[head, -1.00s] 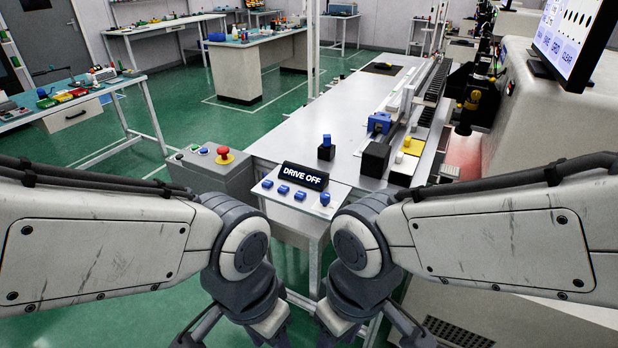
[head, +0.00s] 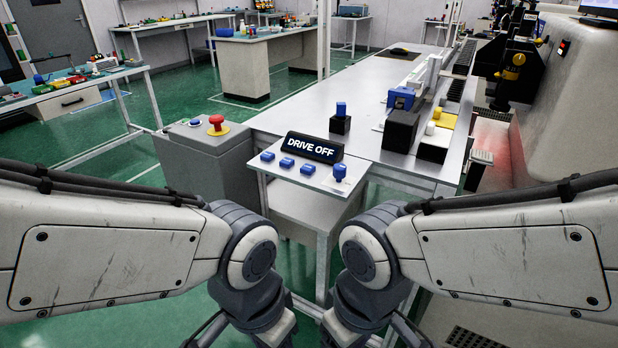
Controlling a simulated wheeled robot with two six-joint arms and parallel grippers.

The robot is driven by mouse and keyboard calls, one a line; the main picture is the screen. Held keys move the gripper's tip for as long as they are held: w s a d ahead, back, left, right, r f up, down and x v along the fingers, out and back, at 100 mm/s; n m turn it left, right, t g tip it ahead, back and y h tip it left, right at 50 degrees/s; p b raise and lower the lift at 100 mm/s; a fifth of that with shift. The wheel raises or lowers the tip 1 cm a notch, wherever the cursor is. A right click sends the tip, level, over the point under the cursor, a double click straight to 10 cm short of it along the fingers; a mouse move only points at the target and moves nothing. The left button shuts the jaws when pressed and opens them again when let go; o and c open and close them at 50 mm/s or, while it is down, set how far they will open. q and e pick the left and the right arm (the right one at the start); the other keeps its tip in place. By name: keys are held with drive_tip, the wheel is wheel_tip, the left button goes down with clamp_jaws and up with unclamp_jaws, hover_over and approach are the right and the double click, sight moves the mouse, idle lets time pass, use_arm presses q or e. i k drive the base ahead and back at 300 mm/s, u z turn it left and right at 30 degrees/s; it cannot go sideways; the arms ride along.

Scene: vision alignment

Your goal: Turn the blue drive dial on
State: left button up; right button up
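A small control panel (head: 290,181) stands at the near end of the long table. A black sign (head: 314,148) on it reads "DRIVE OFF". A blue knob (head: 339,172), which looks like the drive dial, stands at the panel's right end, right of several low blue buttons (head: 287,162). My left gripper (head: 278,338) and my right gripper (head: 338,338) hang low at the bottom edge, below and nearer than the panel, apart from the dial. Their fingertips are cut off by the frame, so their opening is hidden.
A grey box with a red mushroom button (head: 217,123) stands left of the panel. Behind it, the long table (head: 290,118) bears a blue-topped black block (head: 340,119), a larger black block (head: 400,131) and a rail. A beige machine (head: 575,105) stands at right.

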sight(339, 169)
drive_tip(key=u, duration=1.1)
drive_tip(key=k, duration=1)
drive_tip(key=z, duration=0.8)
drive_tip(key=i, duration=0.5)
drive_tip(key=z, duration=0.1)
